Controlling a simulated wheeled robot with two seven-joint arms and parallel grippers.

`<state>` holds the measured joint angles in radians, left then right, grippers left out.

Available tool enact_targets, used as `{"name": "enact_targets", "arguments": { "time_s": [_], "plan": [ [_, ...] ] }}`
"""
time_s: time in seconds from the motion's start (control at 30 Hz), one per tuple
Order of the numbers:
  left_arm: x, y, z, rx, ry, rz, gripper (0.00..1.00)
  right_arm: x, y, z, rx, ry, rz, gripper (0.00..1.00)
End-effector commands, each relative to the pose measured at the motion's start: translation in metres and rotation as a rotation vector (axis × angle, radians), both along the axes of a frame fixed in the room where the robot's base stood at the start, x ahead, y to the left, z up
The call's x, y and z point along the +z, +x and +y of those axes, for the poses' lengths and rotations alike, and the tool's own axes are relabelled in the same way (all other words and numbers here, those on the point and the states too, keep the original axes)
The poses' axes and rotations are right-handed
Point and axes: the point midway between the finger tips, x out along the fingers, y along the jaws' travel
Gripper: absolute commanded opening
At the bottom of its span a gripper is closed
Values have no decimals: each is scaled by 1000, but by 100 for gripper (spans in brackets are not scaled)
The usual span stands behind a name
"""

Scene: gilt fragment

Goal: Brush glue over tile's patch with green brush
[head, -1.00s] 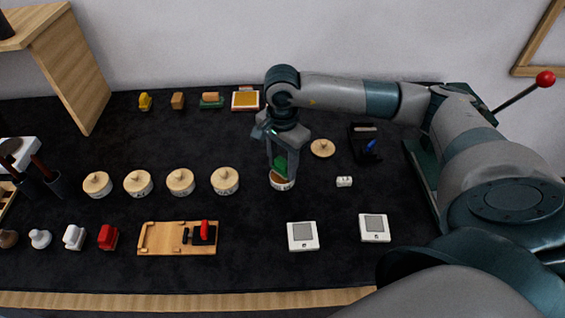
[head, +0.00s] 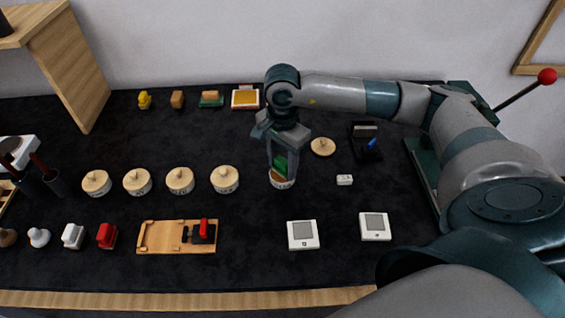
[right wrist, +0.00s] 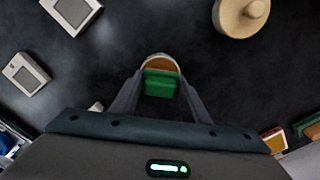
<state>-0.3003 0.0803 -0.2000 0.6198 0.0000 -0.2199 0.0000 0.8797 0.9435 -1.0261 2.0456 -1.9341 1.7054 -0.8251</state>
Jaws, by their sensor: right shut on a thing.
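My right gripper (head: 281,165) is shut on the green brush (head: 280,163), which also shows between the fingers in the right wrist view (right wrist: 161,83). The brush is over an open pot (head: 282,182), whose rim and brown inside show just beyond it. Whether the brush tip touches the contents is hidden. Two white tiles with grey square patches lie at the front: one left (head: 303,235) and one right (head: 375,227). Both are apart from the gripper. My left gripper is not in view.
A loose wooden lid (head: 322,146) lies right of the pot. Several lidded pots (head: 180,181) stand in a row to the left. A black holder with a blue item (head: 366,143) stands at the right, and a small white block (head: 344,180) lies nearby. A wooden tray (head: 177,237) lies front left.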

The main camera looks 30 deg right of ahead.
Motion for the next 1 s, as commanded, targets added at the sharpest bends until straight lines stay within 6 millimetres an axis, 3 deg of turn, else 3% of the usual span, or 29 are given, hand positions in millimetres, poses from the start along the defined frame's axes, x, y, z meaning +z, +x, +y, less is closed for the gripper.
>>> {"name": "enact_targets", "arguments": {
  "time_s": [1.0],
  "plan": [
    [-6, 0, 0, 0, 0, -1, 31, -5, 0, 0, 0, 0, 0, 24]
  ]
}}
